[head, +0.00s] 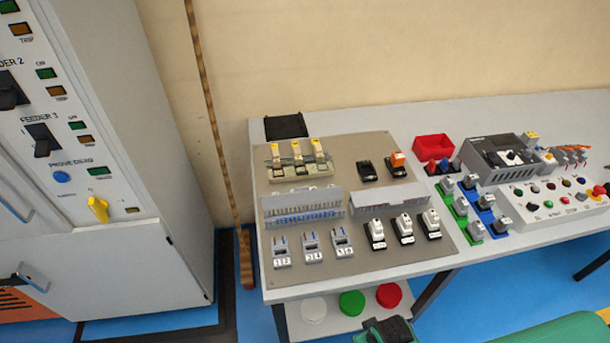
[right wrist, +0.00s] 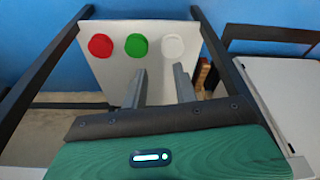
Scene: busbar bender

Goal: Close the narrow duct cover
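The narrow duct (head: 388,200) is the shorter, right-hand one of two grey ducts on the beige panel. Its grey cover appears raised and tilted rather than flat, though its exact angle is hard to tell. My right gripper shows in the right wrist view (right wrist: 161,72) with its two grey fingers apart and nothing between them. It is low at the table's front, well away from the duct. In the head view only a dark and green part of what seems my right arm shows at the bottom edge. My left gripper is not in view.
The wider duct (head: 302,208) at left has a raised cover and blue wires inside. Breakers (head: 405,232) stand in front of the ducts. A red bin (head: 433,148) and control box (head: 555,199) are to the right. White, green and red discs (head: 352,303) lie on the lower shelf.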

